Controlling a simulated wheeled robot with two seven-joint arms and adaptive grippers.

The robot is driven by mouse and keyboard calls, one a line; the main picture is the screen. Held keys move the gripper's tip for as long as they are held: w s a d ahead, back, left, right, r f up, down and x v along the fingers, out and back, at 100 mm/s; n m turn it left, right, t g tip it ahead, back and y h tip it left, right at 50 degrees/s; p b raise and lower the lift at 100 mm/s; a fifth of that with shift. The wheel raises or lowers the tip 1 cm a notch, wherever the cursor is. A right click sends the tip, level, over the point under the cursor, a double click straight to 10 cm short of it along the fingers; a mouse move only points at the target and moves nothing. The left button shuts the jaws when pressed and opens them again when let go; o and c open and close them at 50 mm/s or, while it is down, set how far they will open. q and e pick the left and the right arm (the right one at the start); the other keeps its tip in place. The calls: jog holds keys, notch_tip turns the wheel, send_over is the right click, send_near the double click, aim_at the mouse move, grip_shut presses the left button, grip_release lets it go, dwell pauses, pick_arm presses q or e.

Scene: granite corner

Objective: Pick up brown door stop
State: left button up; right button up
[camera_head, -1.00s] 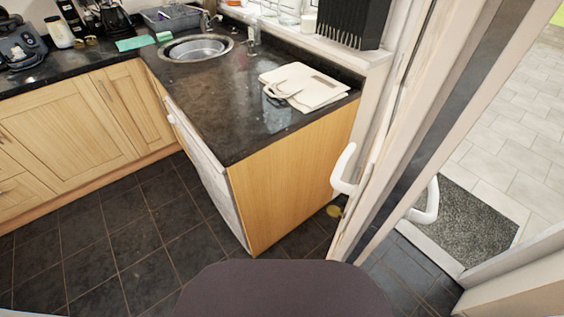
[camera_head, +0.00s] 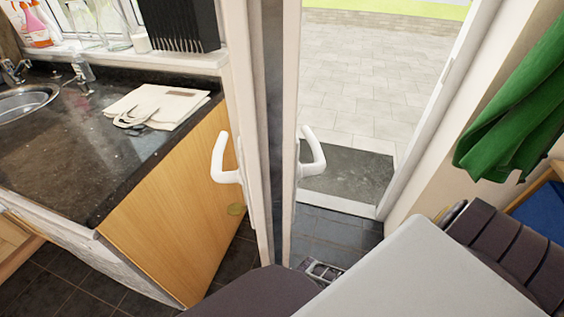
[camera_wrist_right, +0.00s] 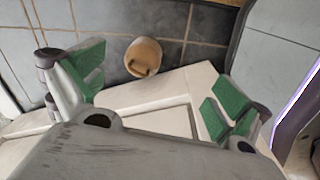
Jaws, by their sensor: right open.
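The brown door stop (camera_wrist_right: 143,57) is a round tan piece on the dark floor tiles in the right wrist view. It sits beside the white panelled door (camera_wrist_right: 170,118), apart from my fingers. My left gripper is not in view.
The open door (camera_head: 270,130) with white handles stands in the middle of the head view. The black worktop (camera_head: 75,150) and wooden end panel (camera_head: 170,215) are at left. A green cloth (camera_head: 515,110) hangs at right. A grey doormat (camera_head: 350,175) lies outside.

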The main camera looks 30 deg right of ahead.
jog(key=w+f+b, duration=0.1)
jog(key=w+b, duration=0.1)
jog(key=n+b, duration=0.2)
jog(key=b, duration=0.5)
send_over(293, 285)
notch_tip(293, 285, down, 3)
jog(key=shift+w+d+f+g+b, duration=0.35)
jog(key=shift+w+b, duration=0.15)
jog(key=shift+b, duration=0.1)
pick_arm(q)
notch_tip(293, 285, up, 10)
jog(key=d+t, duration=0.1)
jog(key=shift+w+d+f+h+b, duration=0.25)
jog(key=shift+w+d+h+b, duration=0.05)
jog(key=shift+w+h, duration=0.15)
pick_arm(e)
jog(key=shift+w, duration=0.25)
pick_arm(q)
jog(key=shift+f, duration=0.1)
